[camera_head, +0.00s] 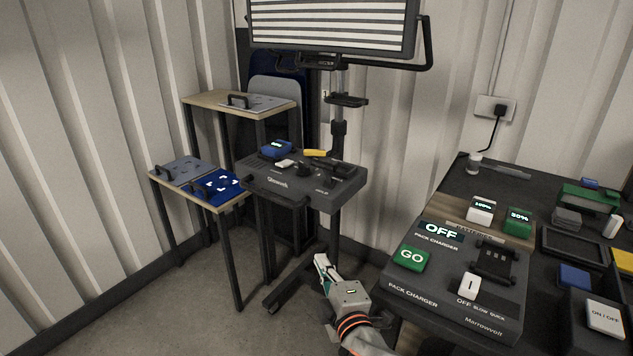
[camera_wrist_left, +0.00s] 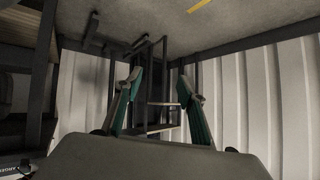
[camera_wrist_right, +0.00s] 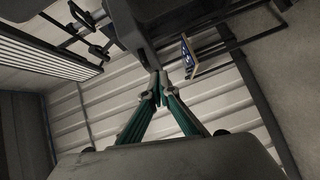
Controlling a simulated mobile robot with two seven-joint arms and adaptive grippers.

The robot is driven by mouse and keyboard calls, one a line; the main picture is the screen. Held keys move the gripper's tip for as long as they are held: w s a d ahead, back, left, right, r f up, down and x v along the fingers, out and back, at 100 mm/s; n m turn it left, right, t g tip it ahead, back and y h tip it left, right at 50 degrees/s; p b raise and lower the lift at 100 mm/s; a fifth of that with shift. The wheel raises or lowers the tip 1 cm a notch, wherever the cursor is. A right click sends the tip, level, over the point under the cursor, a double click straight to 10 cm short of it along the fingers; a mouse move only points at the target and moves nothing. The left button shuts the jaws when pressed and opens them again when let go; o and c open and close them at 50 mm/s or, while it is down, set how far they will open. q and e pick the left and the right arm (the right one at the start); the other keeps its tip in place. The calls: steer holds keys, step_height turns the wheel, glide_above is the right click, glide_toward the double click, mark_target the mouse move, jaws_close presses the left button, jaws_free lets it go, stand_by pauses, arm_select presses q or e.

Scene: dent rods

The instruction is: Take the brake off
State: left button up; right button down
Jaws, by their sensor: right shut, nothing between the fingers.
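A dark wheeled stand with a striped light panel (camera_head: 330,28) on its post and a dark console (camera_head: 300,183) stands at the centre in the head view. Its low base leg (camera_head: 290,288) reaches the floor. I cannot make out a brake for certain; part of the base is hidden. My right gripper (camera_head: 320,262) is shut and empty, low in front of the stand and to the right of the base leg. Its closed fingertips show in the right wrist view (camera_wrist_right: 160,86), below the console in the picture. My left gripper (camera_wrist_left: 160,82) is open and empty; it is outside the head view.
Small tables with a wooden top (camera_head: 215,101) and a blue plate (camera_head: 217,185) stand left of the stand. A dark bench with a pack charger (camera_head: 455,285) fills the right. Open floor (camera_head: 215,325) lies in front of the stand.

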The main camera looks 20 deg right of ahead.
steer(key=w+r+n+t+h+b, duration=0.1)
steer(key=w+r+n+t+h, duration=0.2)
steer(key=r, duration=0.7)
steer(key=y, duration=0.1)
glide_toward(317, 166)
steer(key=shift+w+a, duration=1.25)
steer(key=shift+w, duration=0.2)
steer(key=shift+w+d+r+g+b, duration=0.2)
steer(key=shift+w+d+r, duration=0.1)
steer(key=shift+w+d, duration=0.25)
steer(key=shift+w+d+r+g+b, duration=0.1)
steer(key=shift+w+d+r+b, duration=0.1)
steer(key=shift+w+d+r, duration=0.3)
steer(key=shift+w+d+f, duration=0.1)
steer(key=shift+w+d, duration=0.2)
steer(key=shift+d, duration=0.2)
